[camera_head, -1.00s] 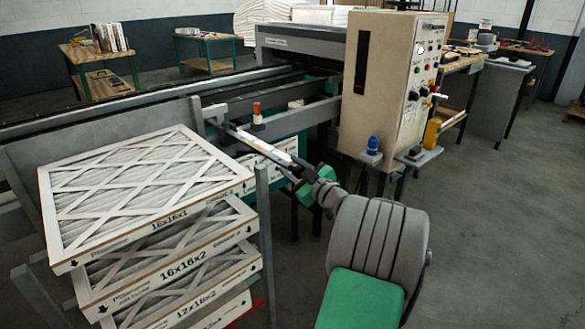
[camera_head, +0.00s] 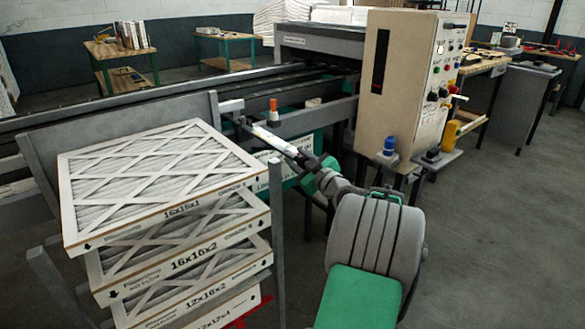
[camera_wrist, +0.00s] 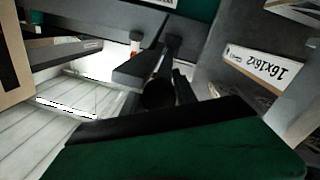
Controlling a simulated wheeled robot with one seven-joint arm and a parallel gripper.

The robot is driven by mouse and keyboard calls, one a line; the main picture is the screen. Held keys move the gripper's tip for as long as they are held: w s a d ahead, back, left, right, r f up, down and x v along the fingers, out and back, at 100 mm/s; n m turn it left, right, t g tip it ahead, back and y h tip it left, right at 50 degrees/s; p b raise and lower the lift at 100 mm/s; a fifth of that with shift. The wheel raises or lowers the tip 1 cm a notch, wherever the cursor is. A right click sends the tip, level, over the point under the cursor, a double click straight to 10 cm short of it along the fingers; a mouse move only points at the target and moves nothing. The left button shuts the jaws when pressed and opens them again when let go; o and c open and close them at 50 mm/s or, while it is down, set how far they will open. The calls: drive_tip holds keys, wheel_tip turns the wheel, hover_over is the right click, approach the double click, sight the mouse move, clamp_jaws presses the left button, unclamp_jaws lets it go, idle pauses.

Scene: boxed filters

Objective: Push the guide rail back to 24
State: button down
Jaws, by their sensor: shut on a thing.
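The guide rail looks to be the long grey plate (camera_head: 110,128) behind the filter stack, with a pale block (camera_head: 230,106) at its right end. It also shows as a grey wall in the wrist view (camera_wrist: 215,50). My gripper (camera_head: 241,121) is at that end, beside the pale block, shut on a part of the rail. Its dark fingers show in the wrist view (camera_wrist: 160,62), where the held part is mostly hidden. An orange-capped white piece (camera_head: 273,114) stands just right of my gripper. I cannot read any scale or the 24 mark.
Stacked boxed filters (camera_head: 165,185) stand close left of my gripper, beside an upright grey post (camera_head: 278,225). The beige control cabinet (camera_head: 405,85) and a small ledge with a blue knob (camera_head: 389,146) are to the right. Floor on the right is open.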

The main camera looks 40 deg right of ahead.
drive_tip(key=shift+w, duration=0.3)
drive_tip(key=shift+d, duration=0.1)
drive_tip(key=shift+r, duration=0.1)
drive_tip(key=c, duration=1.1)
unclamp_jaws()
drive_tip(key=shift+s, duration=0.1)
drive_tip(key=shift+c, duration=0.2)
drive_tip(key=shift+o, duration=0.7)
drive_tip(key=s+a, duration=0.1)
drive_tip(key=s, duration=0.6)
drive_tip(key=shift+s+a, duration=0.2)
drive_tip(key=shift+s, duration=0.15)
